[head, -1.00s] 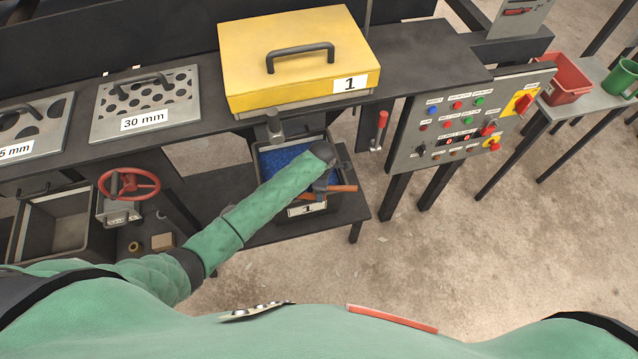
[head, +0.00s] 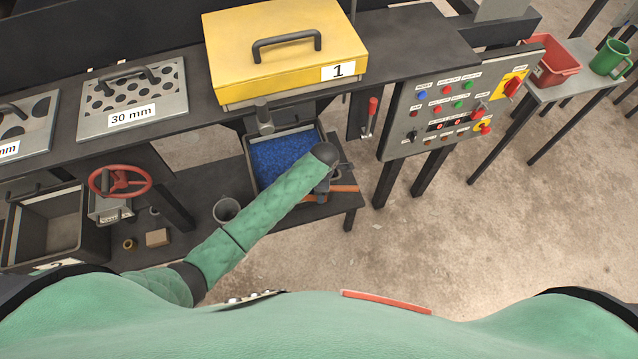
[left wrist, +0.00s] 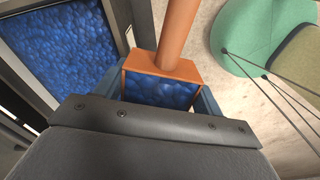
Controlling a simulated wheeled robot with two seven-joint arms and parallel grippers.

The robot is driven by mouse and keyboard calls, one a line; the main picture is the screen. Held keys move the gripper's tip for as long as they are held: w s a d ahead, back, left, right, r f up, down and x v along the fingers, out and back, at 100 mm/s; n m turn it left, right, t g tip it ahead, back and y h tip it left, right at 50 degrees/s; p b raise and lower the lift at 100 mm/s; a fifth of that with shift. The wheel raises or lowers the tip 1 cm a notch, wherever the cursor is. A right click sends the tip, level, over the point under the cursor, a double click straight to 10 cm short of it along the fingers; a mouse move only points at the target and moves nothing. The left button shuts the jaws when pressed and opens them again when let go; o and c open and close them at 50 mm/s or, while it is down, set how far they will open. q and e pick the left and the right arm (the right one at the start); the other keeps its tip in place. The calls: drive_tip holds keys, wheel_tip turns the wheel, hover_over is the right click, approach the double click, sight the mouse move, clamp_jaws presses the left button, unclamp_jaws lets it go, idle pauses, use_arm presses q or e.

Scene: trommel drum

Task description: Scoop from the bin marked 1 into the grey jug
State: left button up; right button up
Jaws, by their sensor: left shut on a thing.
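The bin marked 1 (head: 262,195) is a dark open bin of blue granules on the lower shelf, below the yellow lidded box. My left gripper (head: 328,188) is shut on an orange scoop (head: 345,189) at the bin's front right corner, partly hidden by my arm. In the left wrist view the scoop (left wrist: 140,63) has blue granules inside and is beside the bin (left wrist: 125,20). A grey round vessel (head: 226,209), likely the grey jug, stands on the shelf left of the bin, partly behind my forearm. My right gripper is out of view.
The yellow box (head: 285,60) overhangs the back of the bin. A control panel (head: 450,110) and a red-handled lever (head: 370,115) are to the right. A red handwheel (head: 120,181) and another open bin (head: 50,225) are at left. A green mug (head: 610,58) is far right.

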use_arm(q)
drive_tip(key=s+d+r, duration=0.1)
drive_tip(key=s+d, duration=0.3)
drive_tip(key=s, duration=0.3)
drive_tip(key=shift+d+r, duration=0.25)
drive_tip(key=shift+r, duration=0.05)
idle(0.7)
drive_tip(key=shift+s+y, duration=0.1)
drive_tip(key=shift+y, duration=0.2)
